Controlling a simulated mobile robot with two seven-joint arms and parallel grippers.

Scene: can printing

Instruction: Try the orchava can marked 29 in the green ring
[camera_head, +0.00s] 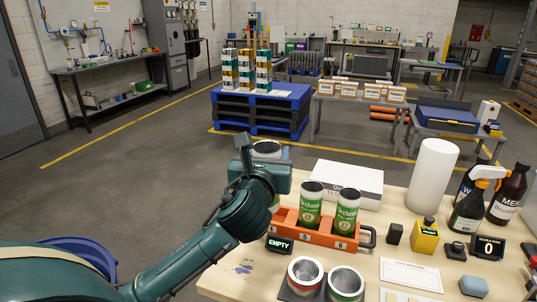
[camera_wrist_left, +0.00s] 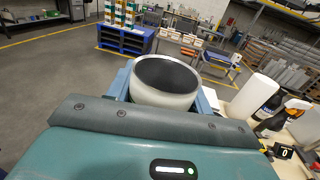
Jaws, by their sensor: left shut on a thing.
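My left gripper (camera_head: 266,160) is shut on a can (camera_head: 266,147) above the left end of the orange tray (camera_head: 289,226). The left wrist view shows that can (camera_wrist_left: 166,82) with a dark round top and a pale body between blue fingers; its label and number are hidden. Two green-labelled Orchava cans stand in the tray, a left one (camera_head: 311,206) and a right one (camera_head: 346,212); their numbers are too small to read surely. A red-banded ring (camera_head: 305,284) and a green-banded ring (camera_head: 345,296) sit at the table's front. My right gripper is out of view.
An "EMPTY" sign (camera_head: 279,245) stands at the tray's front left. A yellow device (camera_head: 425,239) and a display reading 0 (camera_head: 489,247) are right of the tray.

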